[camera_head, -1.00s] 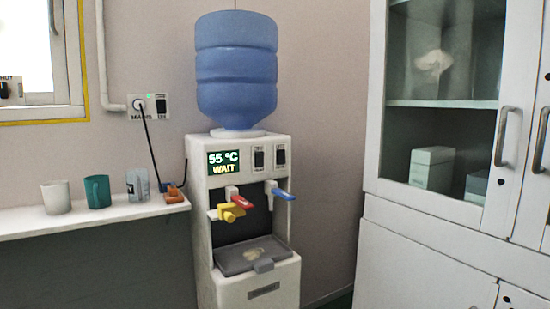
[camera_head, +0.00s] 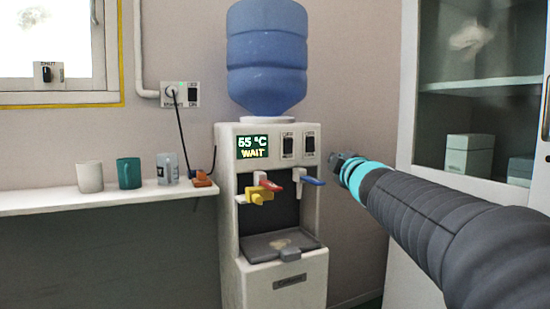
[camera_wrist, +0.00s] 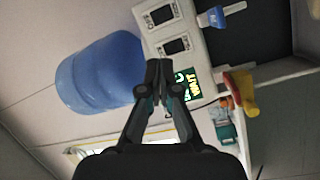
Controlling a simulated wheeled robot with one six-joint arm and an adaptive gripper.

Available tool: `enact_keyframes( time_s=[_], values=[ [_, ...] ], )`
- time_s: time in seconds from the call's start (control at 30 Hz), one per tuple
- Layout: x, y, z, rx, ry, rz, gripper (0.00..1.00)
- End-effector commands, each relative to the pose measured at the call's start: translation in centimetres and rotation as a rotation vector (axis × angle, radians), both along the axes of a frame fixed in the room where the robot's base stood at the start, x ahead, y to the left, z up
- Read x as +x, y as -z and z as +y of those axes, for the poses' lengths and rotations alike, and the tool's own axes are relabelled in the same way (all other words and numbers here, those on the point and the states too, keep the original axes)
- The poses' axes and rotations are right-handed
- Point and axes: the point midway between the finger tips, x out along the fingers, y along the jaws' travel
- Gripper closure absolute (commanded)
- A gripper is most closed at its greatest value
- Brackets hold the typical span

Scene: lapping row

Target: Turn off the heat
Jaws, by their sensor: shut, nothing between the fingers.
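A white water dispenser (camera_head: 271,225) with a blue bottle (camera_head: 267,58) on top stands against the wall. Its lit display (camera_head: 252,147) reads 55 °C and WAIT. Two dark rocker switches, a left one (camera_head: 288,147) and a right one (camera_head: 310,145), sit beside the display; their small labels are hard to read. Below are a red tap (camera_head: 270,184) with a yellow piece (camera_head: 259,196) at it, and a blue tap (camera_head: 312,181). My gripper (camera_head: 338,160) is just right of the dispenser's front, apart from the switches. In the wrist view my gripper (camera_wrist: 158,66) is shut and empty.
A wall socket with a switch (camera_head: 180,95) has a black cord running down to the shelf (camera_head: 110,199). On the shelf stand a white cup (camera_head: 90,178), a teal mug (camera_head: 129,173) and a grey cup (camera_head: 167,168). A glass-door cabinet (camera_head: 408,110) stands at right.

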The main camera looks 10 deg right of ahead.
Motion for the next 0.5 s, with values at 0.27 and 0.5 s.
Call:
enact_keyframes(
  time_s=[0.27, 0.5],
  values=[
    [5.2, -0.1, 2.2, -0.331, -0.237, -0.116, 1.0],
    [5.6, -0.1, 2.7, -0.376, -0.275, -0.128, 1.0]
  ],
)
